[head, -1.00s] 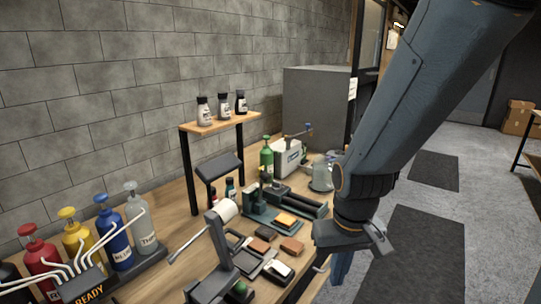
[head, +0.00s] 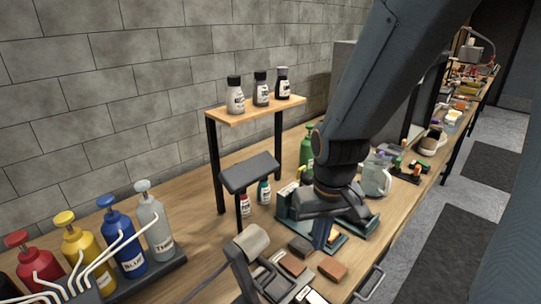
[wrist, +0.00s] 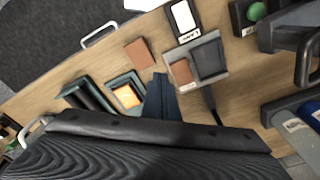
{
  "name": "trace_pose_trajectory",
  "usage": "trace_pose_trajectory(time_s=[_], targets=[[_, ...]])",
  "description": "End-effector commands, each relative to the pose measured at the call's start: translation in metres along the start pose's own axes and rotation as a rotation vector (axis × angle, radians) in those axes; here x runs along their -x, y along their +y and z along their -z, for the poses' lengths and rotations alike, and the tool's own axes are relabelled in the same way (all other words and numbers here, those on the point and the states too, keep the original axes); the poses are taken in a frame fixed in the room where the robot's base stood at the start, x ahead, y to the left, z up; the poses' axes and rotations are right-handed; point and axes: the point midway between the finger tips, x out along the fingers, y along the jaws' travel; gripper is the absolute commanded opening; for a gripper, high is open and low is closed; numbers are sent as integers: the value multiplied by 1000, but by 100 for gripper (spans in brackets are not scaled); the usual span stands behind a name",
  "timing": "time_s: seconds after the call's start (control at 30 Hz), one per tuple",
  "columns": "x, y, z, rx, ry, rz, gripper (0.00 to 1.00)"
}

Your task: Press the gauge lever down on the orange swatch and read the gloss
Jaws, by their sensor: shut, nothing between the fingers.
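The orange swatch (wrist: 127,96) lies in a teal frame of the gauge, just left of my gripper's tips in the wrist view. My gripper (wrist: 161,88) is shut and empty, pointing down close beside that frame. In the head view my gripper (head: 321,234) is in front of the teal gauge (head: 289,210) and hides much of it. The swatch is mostly hidden there. I cannot make out the gauge lever clearly in either view, nor whether my gripper touches anything.
Brown swatches (head: 292,264) (head: 332,269) lie close to the front edge. A shelf (head: 244,110) with small bottles and several pump bottles (head: 155,222) are further left. A glass jug (head: 375,178) stands behind right.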

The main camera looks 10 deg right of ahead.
Motion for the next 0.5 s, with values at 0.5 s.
trace_pose_trajectory(time_s=[0.5], targets=[[13,0,21,37,2,-2,0]])
